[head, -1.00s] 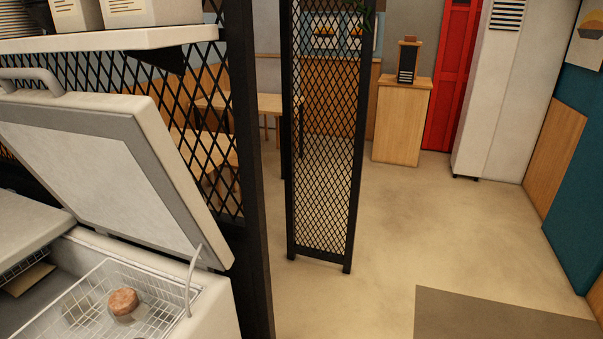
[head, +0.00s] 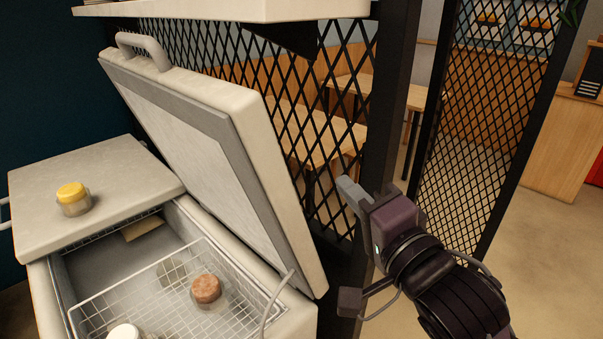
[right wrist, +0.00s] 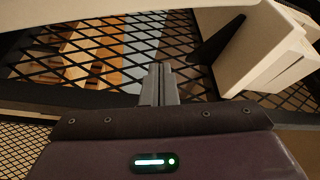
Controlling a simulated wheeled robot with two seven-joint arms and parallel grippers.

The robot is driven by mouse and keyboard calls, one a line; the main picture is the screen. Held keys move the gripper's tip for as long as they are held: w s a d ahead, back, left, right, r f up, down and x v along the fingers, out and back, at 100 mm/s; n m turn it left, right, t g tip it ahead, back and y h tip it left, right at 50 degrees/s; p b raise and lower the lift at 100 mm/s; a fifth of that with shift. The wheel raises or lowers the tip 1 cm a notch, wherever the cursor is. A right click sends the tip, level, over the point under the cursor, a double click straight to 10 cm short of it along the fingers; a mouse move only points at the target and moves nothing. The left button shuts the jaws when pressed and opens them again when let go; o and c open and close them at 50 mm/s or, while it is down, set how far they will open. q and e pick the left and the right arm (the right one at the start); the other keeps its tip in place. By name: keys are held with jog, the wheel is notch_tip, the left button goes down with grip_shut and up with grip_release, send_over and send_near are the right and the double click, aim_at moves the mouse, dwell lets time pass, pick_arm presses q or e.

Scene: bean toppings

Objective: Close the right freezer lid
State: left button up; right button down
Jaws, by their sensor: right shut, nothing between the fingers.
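The right freezer lid (head: 190,140) stands raised and tilted back, with a grey handle (head: 143,48) along its upper edge. The freezer (head: 180,237) beneath it is open. My right gripper (head: 345,190) is shut and empty, to the right of the lid and apart from it, in front of the dark post. In the right wrist view its fingers (right wrist: 159,84) are together, pointing toward the mesh. The left freezer lid (head: 105,175) lies flat and closed. My left gripper is not in view.
A yellow-capped jar (head: 73,198) stands on the closed lid. A wire basket (head: 165,300) inside the freezer holds a brown-topped jar (head: 207,290) and a white-topped one (head: 124,332). A black mesh partition (head: 290,110) and a shelf (head: 220,9) stand behind the lid.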

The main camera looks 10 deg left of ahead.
jog(key=r+p+x, duration=0.1)
jog(key=p+x, duration=0.2)
jog(key=x, duration=0.8)
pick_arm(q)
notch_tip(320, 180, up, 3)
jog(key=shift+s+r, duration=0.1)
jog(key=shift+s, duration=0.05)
pick_arm(e)
jog(key=s, duration=0.1)
jog(key=s+a+f, duration=0.1)
jog(key=s+f, duration=0.1)
jog(key=s, duration=0.1)
jog(key=shift+a, duration=0.3)
jog(key=shift+w, duration=0.15)
